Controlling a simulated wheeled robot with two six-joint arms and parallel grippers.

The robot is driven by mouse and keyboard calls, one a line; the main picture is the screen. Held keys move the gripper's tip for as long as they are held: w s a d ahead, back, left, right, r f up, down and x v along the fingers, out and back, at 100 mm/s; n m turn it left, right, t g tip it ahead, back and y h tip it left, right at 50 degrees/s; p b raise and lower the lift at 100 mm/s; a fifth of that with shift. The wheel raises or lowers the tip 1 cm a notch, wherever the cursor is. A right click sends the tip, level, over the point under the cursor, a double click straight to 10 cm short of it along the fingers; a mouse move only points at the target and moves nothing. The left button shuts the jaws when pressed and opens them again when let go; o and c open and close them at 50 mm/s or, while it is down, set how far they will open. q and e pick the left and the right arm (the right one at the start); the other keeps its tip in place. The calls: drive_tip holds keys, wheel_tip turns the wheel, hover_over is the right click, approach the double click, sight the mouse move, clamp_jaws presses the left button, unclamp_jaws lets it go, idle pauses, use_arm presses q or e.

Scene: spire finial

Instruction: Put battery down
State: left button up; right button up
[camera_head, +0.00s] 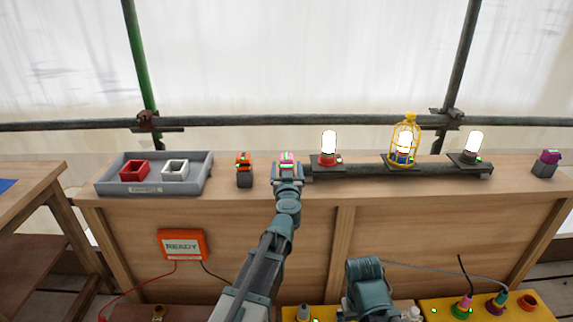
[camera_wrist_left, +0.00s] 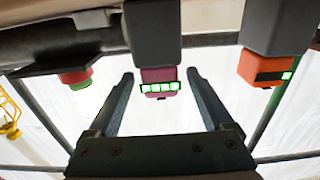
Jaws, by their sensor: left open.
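In the left wrist view, which looks upside down, the battery's dark body (camera_wrist_left: 152,28) runs out of the picture. Its pink end lies between the fingers of my open left gripper (camera_wrist_left: 161,80), with a gap on both sides. An orange-topped battery (camera_head: 244,162) stands just left; it also shows in the wrist view (camera_wrist_left: 264,69). My right gripper cannot be made out.
A grey tray (camera_head: 197,184) holds red and white square holders at left. A dark rail (camera_head: 365,171) carries lit lamps, one in a yellow cage (camera_head: 411,122). A purple-topped battery (camera_head: 546,160) stands far right. An orange READY box (camera_head: 183,245) is on the bench front.

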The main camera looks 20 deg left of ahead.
sight(287, 168)
use_arm(q)
drive_tip(key=v, duration=0.9)
drive_tip(key=shift+r, duration=0.1)
drive_tip(key=x, duration=1.2)
drive_tip(key=shift+w+f, duration=0.2)
drive_tip(key=shift+f, duration=0.05)
drive_tip(key=shift+s+r, duration=0.2)
drive_tip(key=shift+f, duration=0.15)
